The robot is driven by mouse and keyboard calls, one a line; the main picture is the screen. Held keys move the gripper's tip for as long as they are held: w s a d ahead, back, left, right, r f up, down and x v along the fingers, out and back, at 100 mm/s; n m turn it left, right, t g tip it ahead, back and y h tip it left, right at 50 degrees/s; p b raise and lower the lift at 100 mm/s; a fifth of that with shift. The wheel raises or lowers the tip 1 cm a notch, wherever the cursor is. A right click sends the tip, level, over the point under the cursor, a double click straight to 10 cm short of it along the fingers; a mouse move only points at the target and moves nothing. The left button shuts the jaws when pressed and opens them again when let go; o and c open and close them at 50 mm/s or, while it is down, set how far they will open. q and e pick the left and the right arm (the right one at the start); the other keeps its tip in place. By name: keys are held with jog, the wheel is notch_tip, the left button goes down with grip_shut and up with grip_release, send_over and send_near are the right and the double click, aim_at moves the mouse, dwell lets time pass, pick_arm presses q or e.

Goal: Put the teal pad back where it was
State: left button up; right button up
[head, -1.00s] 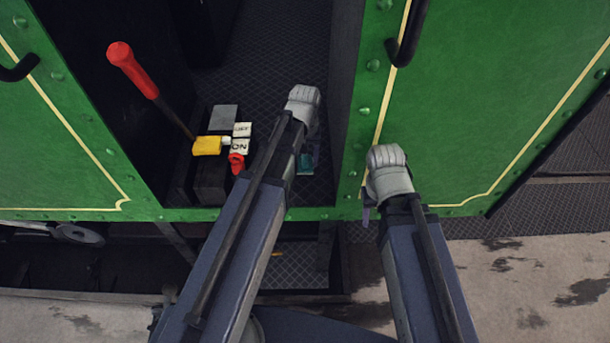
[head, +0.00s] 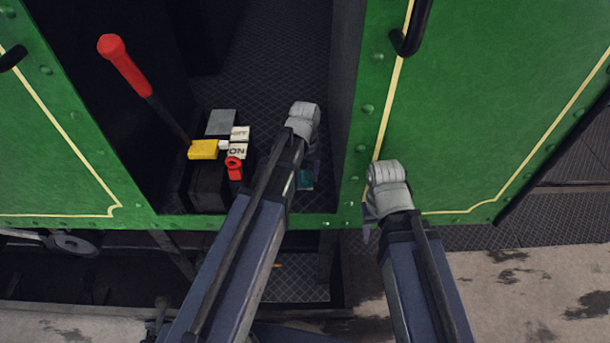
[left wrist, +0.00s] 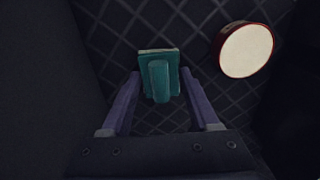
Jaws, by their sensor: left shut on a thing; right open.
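The teal pad (left wrist: 159,78) is a small block with a raised rounded grip and a pale far edge. In the left wrist view it sits between the two purple fingers of my left gripper (left wrist: 160,74), which is shut on it. In the head view a bit of the teal pad (head: 306,180) shows low in the doorway, beside my left gripper (head: 314,166), which is mostly hidden by its own wrist. I cannot tell whether the pad touches the floor plate. My right gripper (head: 366,228) is open, in front of the green panel to the right; its fingers barely show.
A round cream-faced thing with a red rim (left wrist: 246,51) lies right of the pad. A red-handled lever (head: 124,66), a yellow block (head: 203,149), a small red part (head: 234,168) and an "ON" plate (head: 237,151) stand left of my left arm. Green door posts flank the doorway.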

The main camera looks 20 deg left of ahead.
aim_at(305, 174)
pick_arm(q)
jog(key=o, duration=1.2)
notch_tip(305, 174, up, 12)
jog(key=p, duration=1.2)
jog(key=shift+r, duration=0.1)
